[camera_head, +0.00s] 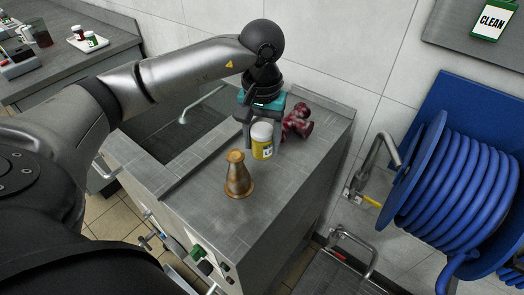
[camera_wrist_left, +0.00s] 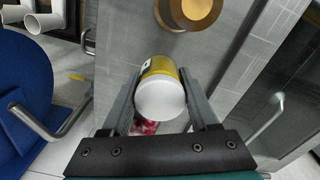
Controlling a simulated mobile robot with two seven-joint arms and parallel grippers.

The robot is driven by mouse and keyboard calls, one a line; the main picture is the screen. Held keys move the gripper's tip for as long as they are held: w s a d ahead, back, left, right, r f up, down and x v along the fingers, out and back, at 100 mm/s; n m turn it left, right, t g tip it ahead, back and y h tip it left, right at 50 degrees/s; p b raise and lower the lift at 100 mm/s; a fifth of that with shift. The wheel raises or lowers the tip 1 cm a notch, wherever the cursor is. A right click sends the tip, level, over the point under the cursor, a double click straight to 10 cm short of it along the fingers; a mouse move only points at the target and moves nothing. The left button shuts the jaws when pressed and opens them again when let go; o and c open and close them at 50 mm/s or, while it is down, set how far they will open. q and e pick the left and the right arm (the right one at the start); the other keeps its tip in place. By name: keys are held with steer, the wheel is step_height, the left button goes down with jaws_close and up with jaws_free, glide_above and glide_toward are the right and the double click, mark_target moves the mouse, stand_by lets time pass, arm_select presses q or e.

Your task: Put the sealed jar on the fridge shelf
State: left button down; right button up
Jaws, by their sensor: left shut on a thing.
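The jar (camera_head: 262,146) has a white lid and a yellow label. My left gripper (camera_head: 255,136) is shut on it, with one finger on each side, over the steel counter. I cannot tell for sure how far its base is above the counter. The jar's white lid faces the camera in the left wrist view (camera_wrist_left: 160,98), between the two fingers (camera_wrist_left: 160,95). The lid is on. No fridge or fridge shelf shows in either view. My right gripper is not in view.
A brass flared vessel (camera_head: 238,178) stands on the steel counter (camera_head: 295,178) close to the jar. A dark red lumpy object (camera_head: 298,123) lies behind the gripper. A sink (camera_head: 165,135) is left. A blue hose reel (camera_head: 445,185) hangs right. More jars (camera_head: 92,39) stand far left.

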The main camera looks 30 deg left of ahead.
mark_target(262, 152)
arm_select(q)
steer(key=shift+f, duration=1.7)
steer(key=shift+f+b, duration=0.2)
steer(key=shift+b, duration=0.15)
steer(key=shift+c, duration=0.7)
jaws_free()
steer(key=shift+r, duration=0.1)
